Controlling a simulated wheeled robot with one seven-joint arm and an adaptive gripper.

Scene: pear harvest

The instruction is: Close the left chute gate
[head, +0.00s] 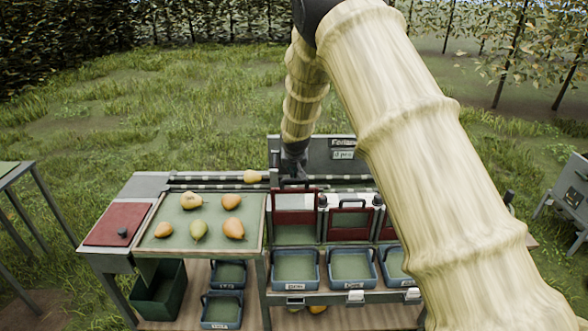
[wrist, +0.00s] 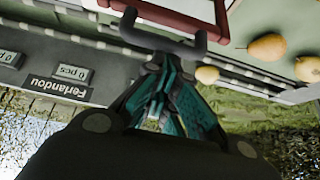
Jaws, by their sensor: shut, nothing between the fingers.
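The left chute gate (head: 296,201) is a dark red panel in a frame with a dark handle. It sits higher than the middle gate (head: 349,219), with a green opening beneath it. My gripper (head: 294,172) is behind and just above this gate, partly hidden by its own dark wrist. In the wrist view, my gripper (wrist: 167,62) has its fingers together and empty, with the tips right by the gate's dark handle bar (wrist: 160,41). I cannot tell whether they touch. The red panel (wrist: 185,6) shows at the top edge.
Several pears lie on the green sorting tray (head: 174,240), and one pear (head: 252,176) lies on the rail behind. Blue bins (head: 295,283) stand below the gates. A sign board (head: 343,143) rises behind the chutes. A dark green crate (head: 160,308) stands at lower left.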

